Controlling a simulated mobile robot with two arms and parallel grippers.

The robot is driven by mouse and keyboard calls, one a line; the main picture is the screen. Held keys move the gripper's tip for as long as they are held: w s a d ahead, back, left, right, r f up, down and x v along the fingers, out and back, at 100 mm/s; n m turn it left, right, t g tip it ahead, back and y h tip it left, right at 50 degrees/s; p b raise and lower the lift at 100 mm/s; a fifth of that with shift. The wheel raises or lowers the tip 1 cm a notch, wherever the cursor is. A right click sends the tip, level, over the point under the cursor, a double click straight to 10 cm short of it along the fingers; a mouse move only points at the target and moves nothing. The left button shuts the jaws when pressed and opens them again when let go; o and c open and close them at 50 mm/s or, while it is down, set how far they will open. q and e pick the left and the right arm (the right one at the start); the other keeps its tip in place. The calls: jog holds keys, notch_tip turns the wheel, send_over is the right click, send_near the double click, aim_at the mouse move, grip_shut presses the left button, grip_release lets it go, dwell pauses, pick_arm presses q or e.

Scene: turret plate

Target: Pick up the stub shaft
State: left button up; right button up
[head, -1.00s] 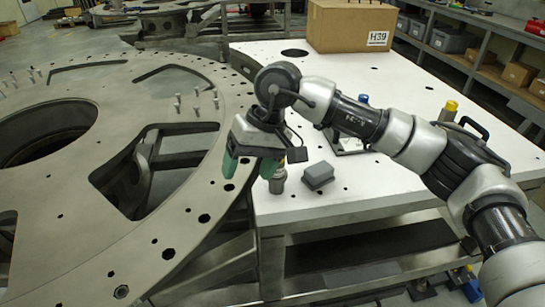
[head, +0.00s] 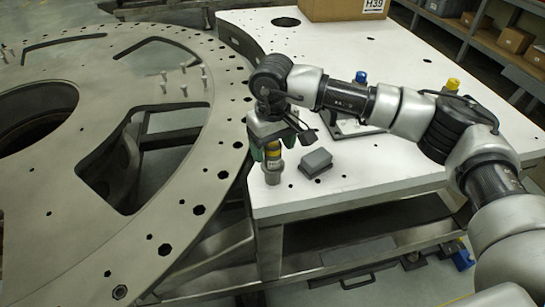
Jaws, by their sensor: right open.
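The stub shaft, taken to be the short upright metal cylinder with a yellow band (head: 272,172), stands on the white table near its left front corner. My right gripper (head: 277,147) is right above it, pointing down. Its green fingers are open and appear on either side of the shaft's upper part. The top of the shaft is hidden by the gripper, and I cannot tell whether the fingers touch it. My left gripper is not in view.
A grey block (head: 316,162) sits just right of the shaft on the white table (head: 390,175). The large turret plate (head: 215,150) with holes lies to the left. A cardboard box (head: 345,9) is at the back. A blue-topped item (head: 361,77) and yellow-topped item (head: 452,85) stand beyond my right arm.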

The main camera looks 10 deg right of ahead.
jog(key=shift+s+f, duration=0.1)
jog(key=shift+f, duration=0.9)
jog(key=shift+c, duration=0.2)
jog(key=c, duration=1.2)
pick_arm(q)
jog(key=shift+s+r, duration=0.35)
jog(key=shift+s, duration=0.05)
pick_arm(e)
grip_shut()
